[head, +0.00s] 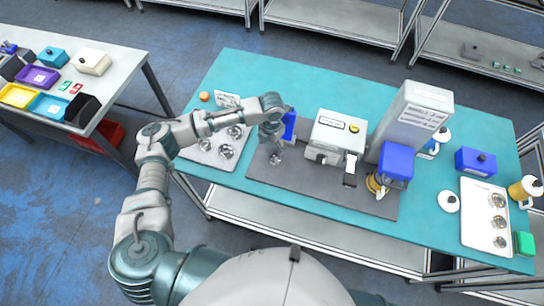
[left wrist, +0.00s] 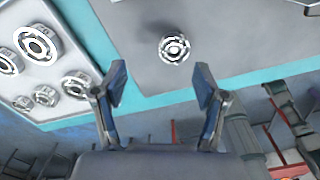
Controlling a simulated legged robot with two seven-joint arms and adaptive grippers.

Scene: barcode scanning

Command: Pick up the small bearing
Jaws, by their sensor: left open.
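My left gripper (head: 272,138) is above the left end of the dark grey mat (head: 330,192). Its two fingers stand apart and empty in the left wrist view (left wrist: 160,88). A single silver bearing (head: 275,158) lies on the mat just below the gripper. It also shows in the left wrist view (left wrist: 174,49), beyond the fingertips and apart from them. A white tray (head: 205,155) left of the mat holds several silver bearings of different sizes; smaller ones (left wrist: 45,95) show near the tray's edge in the left wrist view. My right gripper is not in view.
A white boxy machine (head: 338,138) and a tall grey-white unit (head: 412,118) stand right of the gripper. A blue object (head: 289,126) stands close beside it. Another tray (head: 478,236) with bearings lies at the right. The mat's front part is clear.

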